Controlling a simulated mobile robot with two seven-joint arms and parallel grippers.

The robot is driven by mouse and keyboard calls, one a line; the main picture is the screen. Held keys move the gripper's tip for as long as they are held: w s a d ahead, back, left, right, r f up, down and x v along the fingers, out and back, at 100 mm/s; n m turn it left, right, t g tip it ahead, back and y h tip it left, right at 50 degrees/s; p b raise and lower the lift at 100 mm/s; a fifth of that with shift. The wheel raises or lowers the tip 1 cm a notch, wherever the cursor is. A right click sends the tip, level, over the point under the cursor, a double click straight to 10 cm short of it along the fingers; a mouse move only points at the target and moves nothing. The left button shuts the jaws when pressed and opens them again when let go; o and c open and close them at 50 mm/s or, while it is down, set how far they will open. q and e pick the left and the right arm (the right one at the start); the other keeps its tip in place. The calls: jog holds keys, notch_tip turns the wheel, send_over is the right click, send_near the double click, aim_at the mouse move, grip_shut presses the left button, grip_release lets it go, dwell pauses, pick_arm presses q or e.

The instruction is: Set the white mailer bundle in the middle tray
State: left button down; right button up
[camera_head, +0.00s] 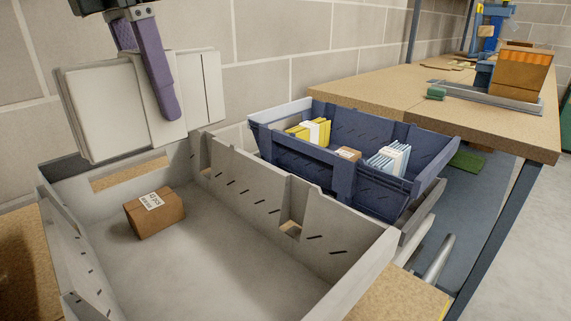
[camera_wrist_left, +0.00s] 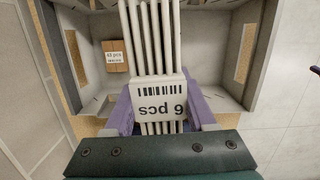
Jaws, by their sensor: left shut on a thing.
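The white mailer bundle (camera_head: 96,112) is a stack of flat white mailers with a white band. The bundle hangs upright, slightly tilted, over the back left of a grey tray (camera_head: 346,234). The grey tray holds a small labelled brown box (camera_head: 155,212). I cannot tell which tray is the middle one. My right gripper is not in view.
A blue tray (camera_head: 390,197) behind the grey one holds a yellow bundle (camera_head: 308,131), a small brown box (camera_head: 348,154) and a blue-white bundle (camera_head: 389,159). A wooden bench (camera_head: 385,97) stands behind. The grey tray's floor is clear beside its box. A block wall stands close behind the bundle.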

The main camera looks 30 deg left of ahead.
pick_arm(q)
jog(key=shift+a+f, duration=0.1)
jog(key=shift+f, duration=0.2)
jog(key=shift+m, duration=0.3)
notch_tip(320, 180, down, 20)
jog(key=b, duration=0.4)
jog(key=shift+r+b, duration=0.2)
jog(key=shift+b, duration=0.15)
jog(key=shift+f, duration=0.15)
jog(key=shift+c, duration=1.1)
grip_release()
notch_tip(320, 180, up, 12)
jog(key=s+p, duration=0.1)
jog(key=p, duration=0.2)
jog(key=shift+s+a, duration=0.3)
jog(key=shift+s, duration=0.05)
